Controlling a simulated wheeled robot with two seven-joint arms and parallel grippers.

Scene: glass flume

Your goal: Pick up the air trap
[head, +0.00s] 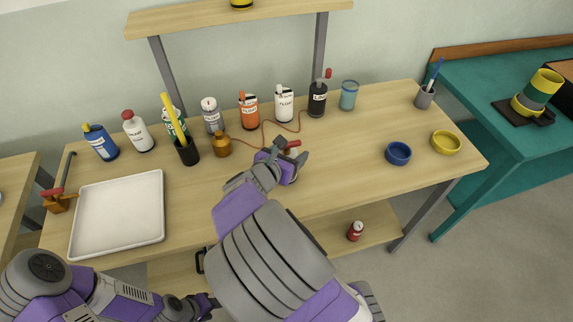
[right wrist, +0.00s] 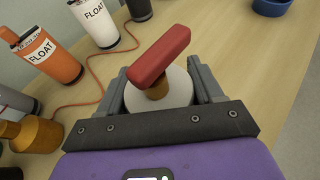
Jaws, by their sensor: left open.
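My right gripper (head: 283,160) is over the middle of the wooden bench. In the right wrist view its two fingers (right wrist: 160,88) stand on either side of a round white body (right wrist: 178,92) with a brass stem (right wrist: 158,90) and red bar handle (right wrist: 158,57). This is probably the air trap; in the head view only its red handle (head: 293,144) shows clearly. The fingers are very close to the white body, but I cannot tell whether they press on it. My left gripper (head: 204,304) is open, low in front of the bench, partly seen.
Several bottles, including an orange one (head: 249,112) and a white one (head: 284,105), line the back. A brass pot (head: 222,147) and a thin orange cord (head: 247,143) lie left of the right gripper. A white tray (head: 75,228) is left; blue (head: 398,154) and yellow (head: 446,143) bowls are right.

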